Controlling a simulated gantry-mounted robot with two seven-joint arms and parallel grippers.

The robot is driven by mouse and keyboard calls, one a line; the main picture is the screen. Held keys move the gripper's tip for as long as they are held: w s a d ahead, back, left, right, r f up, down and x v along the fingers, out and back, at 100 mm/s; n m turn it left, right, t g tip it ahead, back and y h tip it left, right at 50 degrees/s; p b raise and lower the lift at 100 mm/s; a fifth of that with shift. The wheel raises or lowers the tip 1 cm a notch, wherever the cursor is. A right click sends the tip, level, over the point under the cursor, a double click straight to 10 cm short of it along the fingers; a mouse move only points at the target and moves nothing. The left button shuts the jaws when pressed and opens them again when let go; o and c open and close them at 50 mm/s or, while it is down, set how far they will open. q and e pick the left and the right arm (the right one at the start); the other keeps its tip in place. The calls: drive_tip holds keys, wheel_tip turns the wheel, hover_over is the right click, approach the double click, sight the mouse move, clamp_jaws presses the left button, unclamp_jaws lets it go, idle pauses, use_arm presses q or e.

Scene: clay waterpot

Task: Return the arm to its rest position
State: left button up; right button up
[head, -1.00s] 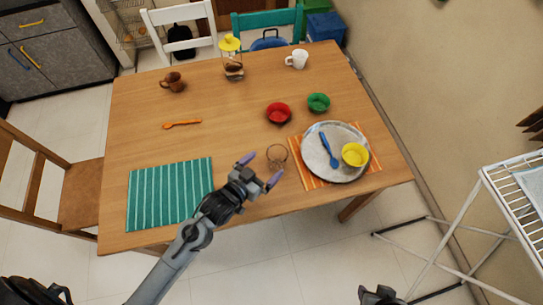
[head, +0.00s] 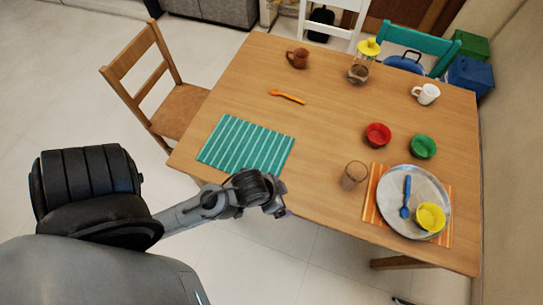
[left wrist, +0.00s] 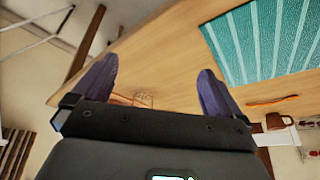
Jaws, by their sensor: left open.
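My left arm comes in from the left in the head view, and its gripper (head: 277,210) is just off the table's front edge, below the striped teal mat. In the left wrist view the two purple fingers (left wrist: 156,80) are spread wide with nothing between their tips. The gripper holds nothing. A clear glass (head: 354,175) stands upright on the table, right of the gripper and apart from it; it also shows faintly beyond the fingers in the left wrist view (left wrist: 144,98). My right gripper is not in view.
A wooden chair (head: 160,85) stands left.

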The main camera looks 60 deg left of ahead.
use_arm(q)
drive_tip(key=shift+s+a+r+g, duration=0.15)
drive_tip(key=shift+s+g, duration=0.45)
drive_tip(key=shift+s, duration=0.6)
wheel_tip(320, 180, up, 34)
drive_tip(key=p, duration=3.4)
drive_tip(key=shift+r, duration=0.15)
